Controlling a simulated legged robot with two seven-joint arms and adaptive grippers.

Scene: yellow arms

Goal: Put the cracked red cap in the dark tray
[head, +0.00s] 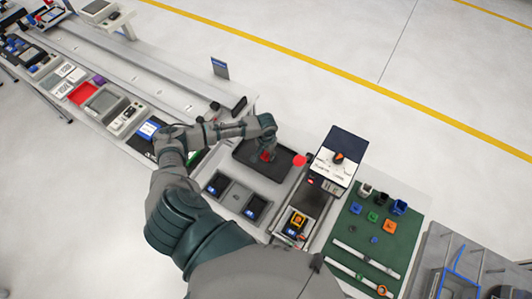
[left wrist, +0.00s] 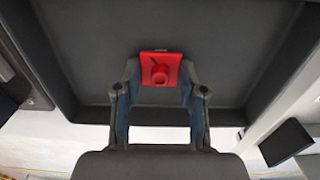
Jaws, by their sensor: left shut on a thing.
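The red cap (head: 266,156) is in my left gripper, over the dark tray (head: 281,171). In the left wrist view the red cap (left wrist: 160,74) has a square flange and a round raised middle, with a dark mark near its far edge. The fingers of my left gripper (left wrist: 160,88) stand on either side of it, shut on it. The dark tray (left wrist: 85,45) fills the background there, empty around the cap. I cannot tell whether the cap touches the tray floor. My right gripper is not in view.
A white-topped box with a dial (head: 336,162) and a red button (head: 299,160) stand right of the tray. Two dark bins (head: 236,198) lie in front. A green mat (head: 362,240) with small coloured parts is at right. Several trays and devices line the bench at left.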

